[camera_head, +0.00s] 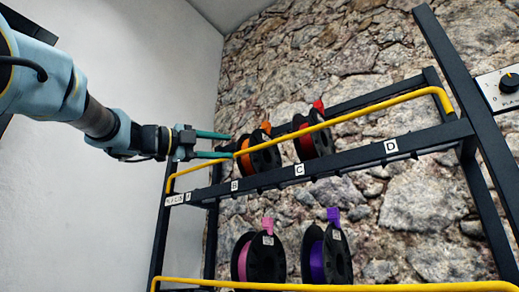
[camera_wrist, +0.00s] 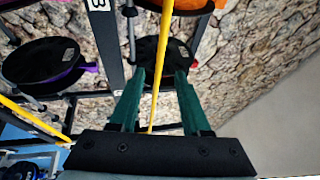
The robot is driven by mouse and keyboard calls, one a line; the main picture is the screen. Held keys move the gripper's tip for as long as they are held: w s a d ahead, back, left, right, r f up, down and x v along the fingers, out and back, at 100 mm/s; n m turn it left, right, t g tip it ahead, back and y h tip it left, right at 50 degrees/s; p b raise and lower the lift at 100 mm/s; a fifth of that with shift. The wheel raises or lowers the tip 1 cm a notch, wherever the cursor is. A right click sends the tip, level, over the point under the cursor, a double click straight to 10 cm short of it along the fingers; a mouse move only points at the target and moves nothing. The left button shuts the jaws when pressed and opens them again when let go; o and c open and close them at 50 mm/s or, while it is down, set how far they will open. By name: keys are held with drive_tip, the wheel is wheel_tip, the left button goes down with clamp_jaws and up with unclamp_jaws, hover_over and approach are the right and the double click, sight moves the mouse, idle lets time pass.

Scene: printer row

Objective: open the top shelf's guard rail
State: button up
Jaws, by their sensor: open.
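The top shelf's yellow guard rail (camera_head: 345,121) runs along the front of the top shelf (camera_head: 340,160), above its dark front bar. It bends down at both ends. My gripper (camera_head: 232,146) reaches in from the left, near the rail's left part, with its teal fingers apart. In the wrist view the rail (camera_wrist: 160,55) passes lengthwise between the two open fingers of my gripper (camera_wrist: 160,73). I cannot tell whether either finger touches it. The gripper holds nothing.
An orange spool (camera_head: 265,160) and a red spool (camera_head: 317,140) stand on the top shelf, the orange one close to my fingertips. Pink (camera_head: 262,260) and purple (camera_head: 328,258) spools are below, behind a lower yellow rail (camera_head: 330,287). A control knob (camera_head: 509,83) is at right.

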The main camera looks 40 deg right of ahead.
sight(257, 147)
drive_tip(key=shift+m+g, duration=0.3)
drive_tip(key=shift+m, duration=0.1)
drive_tip(key=shift+s+p+x, duration=0.15)
drive_tip(key=shift+p+x, duration=0.7)
drive_tip(key=shift+x, duration=1)
drive_tip(key=shift+s+p+x, duration=0.2)
drive_tip(key=shift+p+x, duration=0.65)
drive_tip(key=shift+x, duration=1)
drive_tip(key=shift+s+p+x, duration=0.15)
drive_tip(key=shift+p+x, duration=0.7)
drive_tip(key=shift+x, duration=0.95)
drive_tip(key=shift+c, duration=0.4)
clamp_jaws()
